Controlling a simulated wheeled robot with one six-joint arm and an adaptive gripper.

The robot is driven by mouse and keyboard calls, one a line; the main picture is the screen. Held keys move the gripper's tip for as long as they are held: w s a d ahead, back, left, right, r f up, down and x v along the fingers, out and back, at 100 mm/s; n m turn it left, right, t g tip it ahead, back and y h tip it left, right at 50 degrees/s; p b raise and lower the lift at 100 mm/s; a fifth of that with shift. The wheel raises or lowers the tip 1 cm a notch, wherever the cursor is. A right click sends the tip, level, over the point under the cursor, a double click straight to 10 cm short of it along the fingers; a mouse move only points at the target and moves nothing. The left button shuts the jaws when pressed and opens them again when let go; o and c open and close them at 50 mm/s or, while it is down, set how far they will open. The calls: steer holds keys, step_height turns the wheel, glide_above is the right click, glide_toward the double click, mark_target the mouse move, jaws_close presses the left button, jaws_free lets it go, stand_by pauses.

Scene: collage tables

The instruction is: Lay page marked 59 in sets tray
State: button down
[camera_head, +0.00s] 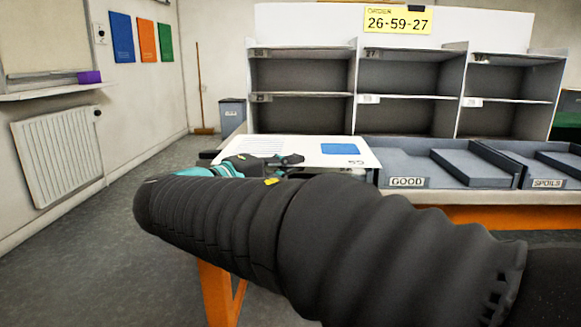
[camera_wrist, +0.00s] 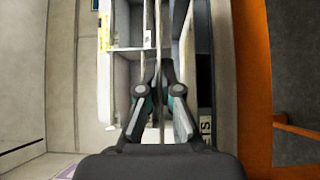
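A white page (camera_head: 305,150) with a blue block and printed lines shows in the head view, with a number near its front right corner that reads like an upside-down 59. My gripper (camera_head: 290,160) is at the page's front edge. In the wrist view my gripper (camera_wrist: 164,68) appears closed on the page, seen nearly edge-on as a thin pale strip (camera_wrist: 160,120) between the fingers. The page and my arm cover most of that tray in the head view.
Grey trays labelled GOOD (camera_head: 407,183) and SPOILS (camera_head: 548,184) stand to the right on the orange-edged table. A grey shelf unit (camera_head: 355,80) rises behind, under a yellow order card (camera_head: 398,20) reading 26-59-27. The floor at left is clear.

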mark_target(285, 154)
steer(key=w+p, duration=0.2)
steer(key=w, duration=0.4)
steer(key=shift+w+d+r, duration=0.1)
steer(key=shift+w+d, duration=0.05)
steer(key=shift+w, duration=0.2)
step_height(285, 154, down, 4)
steer(key=b, duration=0.3)
steer(key=shift+w+f, duration=0.15)
steer(key=shift+f, duration=0.1)
steer(key=c, duration=1.2)
jaws_free()
steer(key=shift+c, duration=0.2)
steer(key=v, duration=1.2)
